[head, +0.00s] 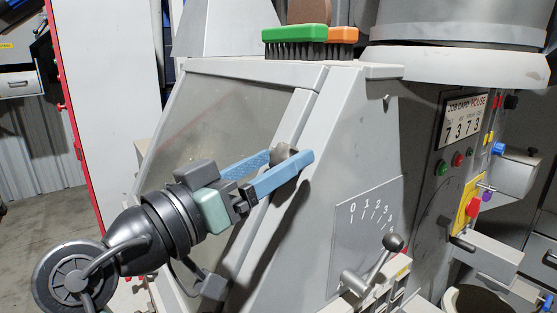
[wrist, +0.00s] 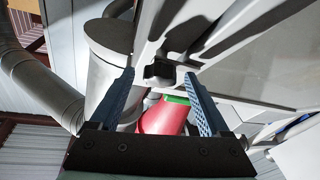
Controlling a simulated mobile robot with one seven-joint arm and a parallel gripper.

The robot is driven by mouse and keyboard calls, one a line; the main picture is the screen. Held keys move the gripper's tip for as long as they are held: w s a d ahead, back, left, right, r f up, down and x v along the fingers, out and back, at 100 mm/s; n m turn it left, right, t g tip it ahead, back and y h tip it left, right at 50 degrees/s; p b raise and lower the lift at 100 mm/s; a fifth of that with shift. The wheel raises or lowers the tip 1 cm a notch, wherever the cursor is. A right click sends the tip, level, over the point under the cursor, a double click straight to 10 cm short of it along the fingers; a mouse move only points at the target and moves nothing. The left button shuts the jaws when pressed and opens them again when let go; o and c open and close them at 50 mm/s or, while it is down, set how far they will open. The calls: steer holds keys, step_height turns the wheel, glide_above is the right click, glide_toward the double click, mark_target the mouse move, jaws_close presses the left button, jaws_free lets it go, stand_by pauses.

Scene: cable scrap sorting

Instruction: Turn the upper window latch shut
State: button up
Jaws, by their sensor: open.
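The upper window latch (head: 284,150) is a small grey knob on the sloping frame beside the machine's window (head: 225,110). My gripper (head: 288,157) has two blue fingers, which are open. In the head view the fingertips lie on either side of the latch, and the near finger covers part of it. In the wrist view the latch (wrist: 159,71) shows as a dark knob between the open fingertips (wrist: 159,76), with gaps on both sides. I cannot tell whether either finger touches it. The latch's turned position is hard to read.
A grey block (head: 214,287), perhaps a lower latch, sits lower on the window frame. A lever with a ball knob (head: 392,243) sticks out at the lower right.

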steer(key=b+v, duration=0.2)
steer(key=v, duration=1)
